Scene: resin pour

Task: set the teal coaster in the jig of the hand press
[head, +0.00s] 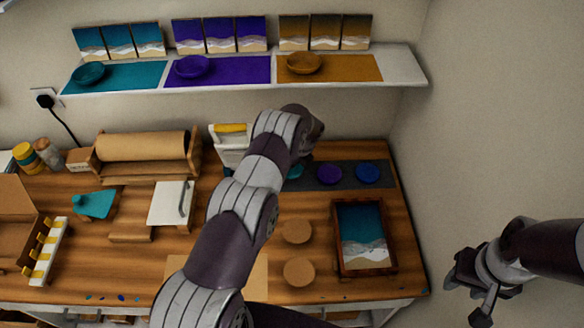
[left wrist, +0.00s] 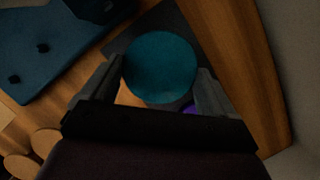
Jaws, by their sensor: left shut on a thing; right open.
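The teal coaster (left wrist: 160,67) is a round disc between the two fingers of my left gripper (left wrist: 158,80), which is shut on it. In the head view a teal sliver of it (head: 296,172) shows beside my left arm, at the left end of a dark mat (head: 348,183); I cannot tell whether it is clear of the mat. My arm hides the left gripper there. The hand press (head: 230,142), white with a yellow handle, stands left of the arm; its jig is mostly hidden. My right gripper (head: 482,287) is open and empty, off the table's right side.
A purple coaster (head: 329,174) and a blue coaster (head: 367,173) lie on the mat. Two cork discs (head: 298,231) and a framed ocean tray (head: 362,237) are in front. A shelf (head: 405,72) overhangs the back.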

